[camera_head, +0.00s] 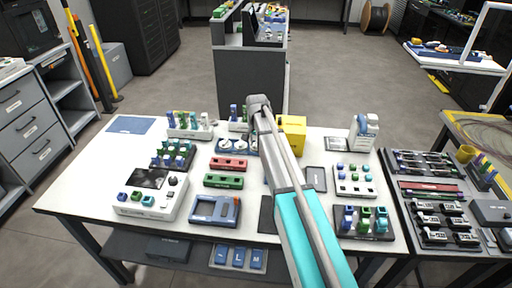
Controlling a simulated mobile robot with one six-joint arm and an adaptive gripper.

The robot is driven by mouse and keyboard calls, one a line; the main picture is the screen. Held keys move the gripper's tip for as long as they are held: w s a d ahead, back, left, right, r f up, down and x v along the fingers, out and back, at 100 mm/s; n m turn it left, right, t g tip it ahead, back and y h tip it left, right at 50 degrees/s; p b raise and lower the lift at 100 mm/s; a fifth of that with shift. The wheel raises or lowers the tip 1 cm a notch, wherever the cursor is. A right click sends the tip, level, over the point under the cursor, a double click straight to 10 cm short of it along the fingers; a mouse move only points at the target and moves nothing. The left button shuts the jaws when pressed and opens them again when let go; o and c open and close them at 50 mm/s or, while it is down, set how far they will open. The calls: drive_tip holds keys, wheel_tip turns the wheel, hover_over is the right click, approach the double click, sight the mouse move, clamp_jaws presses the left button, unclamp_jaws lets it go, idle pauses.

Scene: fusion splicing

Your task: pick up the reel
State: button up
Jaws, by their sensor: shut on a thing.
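That part of the tray is hidden behind my arm. My gripper is hidden behind my own arm links, so I cannot see its fingers or what is between them.
A yellow box (292,133) stands just right of my arm. Racks with coloured pieces (188,122) stand behind and left of the tray. Red (229,164) and green (223,181) blocks lie in front. A large cable drum (376,18) stands on the far floor.

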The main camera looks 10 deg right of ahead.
idle(0.4)
drive_tip(key=shift+r+p, duration=0.2)
drive_tip(key=shift+p, duration=0.1)
clamp_jaws()
drive_tip(key=shift+w+r+p, duration=0.1)
drive_tip(key=shift+r+p, duration=0.7)
drive_tip(key=shift+p, duration=0.1)
drive_tip(key=s+d+r+p, duration=0.3)
drive_tip(key=s+r+p, duration=0.7)
drive_tip(key=s, duration=0.3)
drive_tip(key=shift+s+r+p, duration=0.3)
drive_tip(key=shift+r+p, duration=0.05)
drive_tip(key=shift+d, duration=0.1)
drive_tip(key=shift+c, duration=0.2)
unclamp_jaws()
clamp_jaws()
